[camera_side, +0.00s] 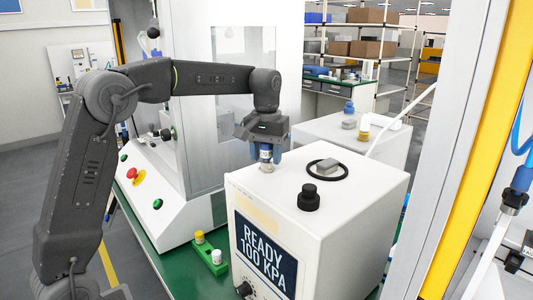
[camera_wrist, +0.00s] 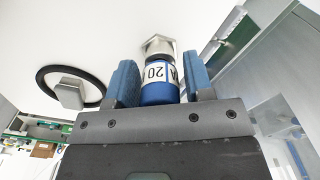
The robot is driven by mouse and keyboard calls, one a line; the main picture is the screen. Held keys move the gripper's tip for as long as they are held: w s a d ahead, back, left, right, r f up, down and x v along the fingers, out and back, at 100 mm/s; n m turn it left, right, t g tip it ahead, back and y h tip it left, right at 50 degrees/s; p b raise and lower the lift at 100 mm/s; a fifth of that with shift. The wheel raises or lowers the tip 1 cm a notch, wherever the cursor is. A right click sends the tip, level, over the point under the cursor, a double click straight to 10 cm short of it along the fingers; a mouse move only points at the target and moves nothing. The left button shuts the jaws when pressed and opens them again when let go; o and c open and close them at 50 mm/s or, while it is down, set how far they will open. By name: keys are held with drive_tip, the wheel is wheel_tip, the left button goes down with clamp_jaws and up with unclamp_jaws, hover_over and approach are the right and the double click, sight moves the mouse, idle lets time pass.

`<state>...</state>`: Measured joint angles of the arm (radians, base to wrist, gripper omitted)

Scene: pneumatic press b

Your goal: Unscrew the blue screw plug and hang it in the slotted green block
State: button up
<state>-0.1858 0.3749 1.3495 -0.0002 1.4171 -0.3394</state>
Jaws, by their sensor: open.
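The blue screw plug (camera_wrist: 158,94) has a white band with dark print, partly readable as 20. It stands on a hexagonal metal fitting on top of the white press box. In the side view the plug (camera_side: 266,157) shows just below my gripper (camera_side: 266,152). My gripper is open, its two blue fingers on either side of the plug; the wrist view shows gaps between plug and fingers (camera_wrist: 160,82). The slotted green block (camera_side: 212,264) is low on the green table, left of the box. A yellow-topped piece and a white piece are at it.
The white box (camera_side: 335,215) has a display reading READY 100 KPA. A black knob (camera_side: 308,197) and a black ring with a grey block (camera_side: 327,167) are on its top. A sloped panel with a red button (camera_side: 132,173) stands left.

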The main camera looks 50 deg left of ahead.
drive_tip(key=c, duration=0.5)
drive_tip(key=shift+n, duration=0.9)
drive_tip(key=shift+c, duration=0.3)
drive_tip(key=shift+n, duration=0.8)
drive_tip(key=shift+n, duration=0.9)
drive_tip(key=shift+n, duration=0.4)
drive_tip(key=shift+r, duration=2.3)
